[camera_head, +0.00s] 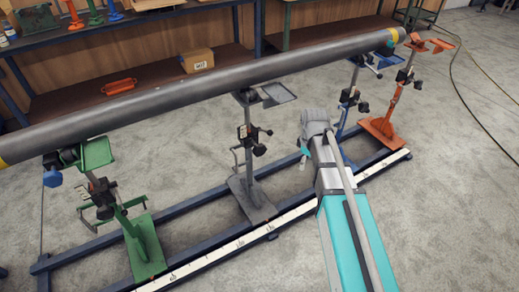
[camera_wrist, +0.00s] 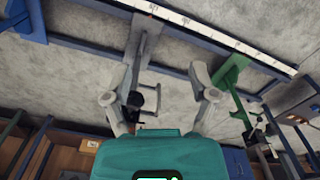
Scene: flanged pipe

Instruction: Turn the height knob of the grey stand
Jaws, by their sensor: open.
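The grey stand (camera_head: 248,185) stands mid-rail under the long pipe in the head view, upright on a flat grey base. Black knobs (camera_head: 259,150) sit on the side of its post. In the wrist view, the grey stand (camera_wrist: 147,42) shows behind the left finger, and a black knob (camera_wrist: 135,98) shows between the fingers, nearer the left one. My gripper (camera_wrist: 162,74) is open, with nothing held between its fingers. In the head view my arm reaches in from the lower right, its end right of the grey stand; the fingertips are not clear there.
The dark pipe (camera_head: 190,90) crosses above the stands. A green stand (camera_head: 143,245) is at left; blue (camera_head: 344,115) and orange (camera_head: 389,115) stands are at right. A blue rail frame with a white scale (camera_head: 215,255) runs along the floor. Shelves stand behind.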

